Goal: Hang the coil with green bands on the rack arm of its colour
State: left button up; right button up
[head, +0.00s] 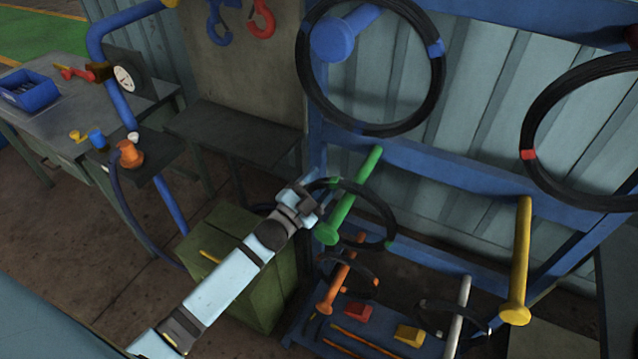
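The black coil with green bands (378,204) is at the green rack arm (342,212), in the middle of the head view. One green band shows near my gripper, another at the coil's lower right. The coil's ring crosses the green arm and seems to lie around it, but I cannot tell this for certain. My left gripper (315,195) is at the coil's upper left side, left of the green arm. Its fingers overlap the coil and the rack post, so I cannot see whether they grip. My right gripper is not in view.
Large black coils hang at the blue arm (333,40) and at the right edge (533,130). An orange arm (335,288) and a white arm (456,318) carry small coils. The yellow arm (520,262) looks bare. A green box (240,265) stands below my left arm.

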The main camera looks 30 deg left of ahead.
pick_arm(q)
jog(key=b+v, duration=0.2)
jog(key=v, duration=1.1)
jog(key=shift+s+b, duration=0.3)
jog(key=shift+s, duration=0.1)
jog(key=shift+s+a+f, duration=0.1)
jog(key=s+p, duration=0.1)
jog(key=s, duration=0.6)
jog(key=shift+p, duration=0.35)
jog(key=shift+a, duration=0.15)
